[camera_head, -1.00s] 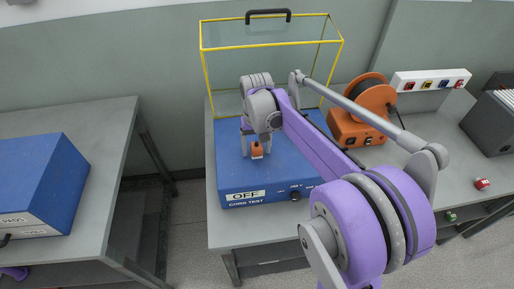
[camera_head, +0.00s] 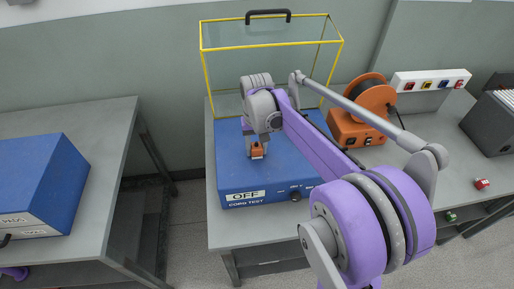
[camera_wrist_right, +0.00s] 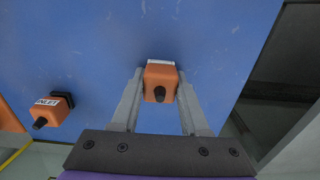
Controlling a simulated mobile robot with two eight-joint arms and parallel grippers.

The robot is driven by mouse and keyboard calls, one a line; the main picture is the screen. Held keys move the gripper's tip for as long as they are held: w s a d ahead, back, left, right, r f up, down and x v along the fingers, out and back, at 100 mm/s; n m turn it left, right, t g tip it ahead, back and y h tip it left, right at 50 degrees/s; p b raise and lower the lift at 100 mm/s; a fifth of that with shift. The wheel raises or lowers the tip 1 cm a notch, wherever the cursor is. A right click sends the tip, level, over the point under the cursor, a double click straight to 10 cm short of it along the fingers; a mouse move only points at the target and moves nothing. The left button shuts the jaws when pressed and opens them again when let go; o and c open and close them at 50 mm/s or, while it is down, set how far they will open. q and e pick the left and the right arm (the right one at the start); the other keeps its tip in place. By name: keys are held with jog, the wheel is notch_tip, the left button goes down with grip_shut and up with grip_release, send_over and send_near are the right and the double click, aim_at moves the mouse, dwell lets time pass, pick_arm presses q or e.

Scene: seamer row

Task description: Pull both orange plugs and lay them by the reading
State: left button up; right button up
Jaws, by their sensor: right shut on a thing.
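My right gripper (camera_head: 256,150) is over the blue cord test box (camera_head: 290,165) and is shut on an orange plug (camera_wrist_right: 160,76). In the right wrist view the plug sits between the two fingers, against the blue top. The second plug cannot be made out in the head view, where my arm covers part of the box. The reading plate (camera_head: 246,196) on the box front says OFF. My left gripper is not in view.
A yellow-edged clear cover (camera_head: 271,33) stands raised behind the box. An orange cord reel (camera_head: 360,112) is at right, below a white strip (camera_head: 431,80) with coloured parts. A black knob (camera_head: 296,195) is on the box front. Another blue box (camera_head: 40,185) sits on the left table.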

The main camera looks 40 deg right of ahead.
aim_at(256, 146)
grip_shut()
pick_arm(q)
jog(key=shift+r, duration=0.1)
pick_arm(e)
jog(key=shift+r, duration=0.15)
